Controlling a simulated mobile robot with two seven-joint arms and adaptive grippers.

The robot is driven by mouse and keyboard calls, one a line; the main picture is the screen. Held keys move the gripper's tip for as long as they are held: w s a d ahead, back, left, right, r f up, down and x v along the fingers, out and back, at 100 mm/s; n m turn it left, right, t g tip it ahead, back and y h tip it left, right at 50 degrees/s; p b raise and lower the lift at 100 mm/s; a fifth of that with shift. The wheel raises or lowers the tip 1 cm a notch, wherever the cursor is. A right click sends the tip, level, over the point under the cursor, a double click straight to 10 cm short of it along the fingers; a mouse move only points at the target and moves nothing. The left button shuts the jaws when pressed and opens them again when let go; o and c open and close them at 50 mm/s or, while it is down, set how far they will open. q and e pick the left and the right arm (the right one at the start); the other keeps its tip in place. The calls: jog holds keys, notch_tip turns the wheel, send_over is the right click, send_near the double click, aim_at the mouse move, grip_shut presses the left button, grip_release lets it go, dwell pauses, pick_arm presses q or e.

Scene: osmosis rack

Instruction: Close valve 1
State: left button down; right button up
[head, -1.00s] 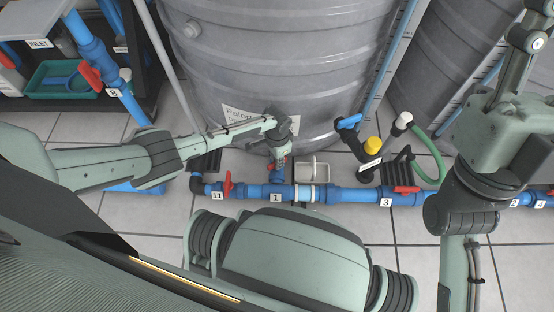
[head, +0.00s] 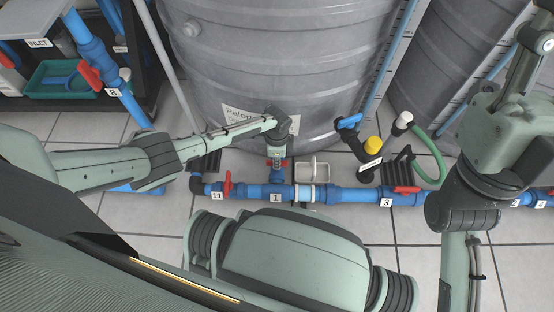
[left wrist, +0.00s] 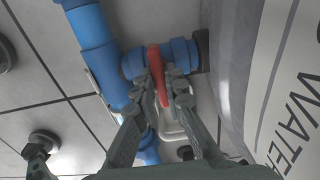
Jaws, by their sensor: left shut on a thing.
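Valve 1 (head: 278,176) is a blue pipe valve with a red handle, rising from the floor pipe labelled 1 in front of the big grey tank. In the left wrist view the red handle (left wrist: 155,70) stands between the fingers, across the blue valve body (left wrist: 178,58). My left gripper (head: 277,158) is above the valve, with its fingers closed on the handle; the fingers also show in the left wrist view (left wrist: 164,88). In the head view only a little red shows under the gripper. My right arm is at the right; its gripper is not visible.
The grey tank (head: 270,60) stands just behind the valve. The blue floor pipe (head: 345,195) carries red-handled valves labelled 11 (head: 227,184) and 3 (head: 407,190). A pale tray (head: 312,170) sits right of valve 1. A green hose (head: 436,155) curves farther right.

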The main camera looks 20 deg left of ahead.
dwell(0.3)
pick_arm(q)
jog(key=c, duration=1.6)
grip_release()
jog(key=shift+r, duration=0.1)
notch_tip(320, 180, up, 12)
jog(key=shift+f, duration=0.1)
